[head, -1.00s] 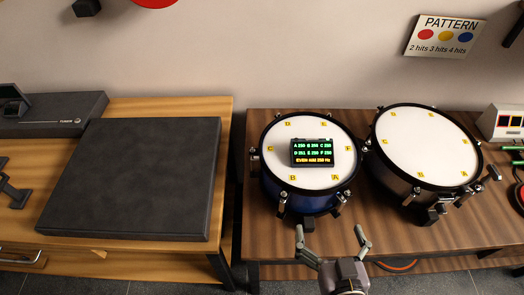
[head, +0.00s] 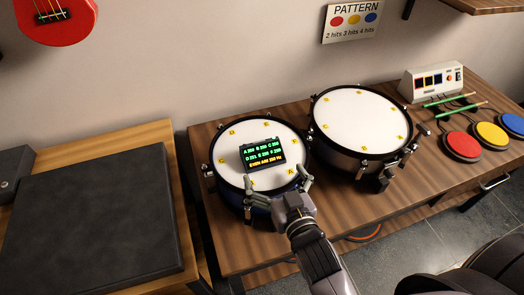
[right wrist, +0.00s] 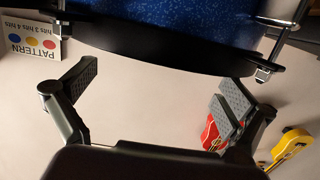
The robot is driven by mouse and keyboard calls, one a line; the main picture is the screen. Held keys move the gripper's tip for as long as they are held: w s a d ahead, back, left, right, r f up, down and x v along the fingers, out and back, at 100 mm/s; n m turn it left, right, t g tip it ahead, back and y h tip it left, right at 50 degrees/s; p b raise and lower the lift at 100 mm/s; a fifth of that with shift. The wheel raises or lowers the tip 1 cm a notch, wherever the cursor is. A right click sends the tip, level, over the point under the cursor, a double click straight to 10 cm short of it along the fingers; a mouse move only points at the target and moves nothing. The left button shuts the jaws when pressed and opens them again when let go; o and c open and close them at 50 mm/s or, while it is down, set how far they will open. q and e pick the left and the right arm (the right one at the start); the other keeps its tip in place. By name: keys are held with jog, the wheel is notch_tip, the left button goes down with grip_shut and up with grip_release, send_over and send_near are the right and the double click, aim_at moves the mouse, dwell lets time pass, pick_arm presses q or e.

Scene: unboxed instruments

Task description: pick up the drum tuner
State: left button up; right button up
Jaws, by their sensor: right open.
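The drum tuner (head: 262,153) is a small black box with a lit green and yellow display. It lies on the white head of the blue drum (head: 232,182) in the head view. My right gripper (head: 277,187) is open and empty at the near edge of that drum, with its fingers spread toward the tuner. In the right wrist view the open fingers (right wrist: 160,85) have nothing between them, and the blue drum shell (right wrist: 180,20) fills the top. The tuner does not show in that view. My left gripper is not in view.
A second drum (head: 360,120) stands right of the blue one on the wooden table (head: 230,240). Farther right are a white control box (head: 428,84), green sticks (head: 460,108) and coloured pads (head: 462,146). A dark flat panel (head: 95,220) lies on the left table.

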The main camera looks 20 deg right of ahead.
aim_at(264, 155)
jog(key=shift+w+a+f+p, duration=0.15)
jog(key=shift+w+p, duration=0.15)
jog(key=shift+w, duration=1.4)
jog(key=shift+w+a+f+p, duration=0.15)
jog(key=shift+w+p, duration=0.15)
jog(key=shift+w, duration=1.35)
jog(key=shift+d, duration=0.1)
jog(key=shift+s, duration=0.1)
jog(key=c, duration=1)
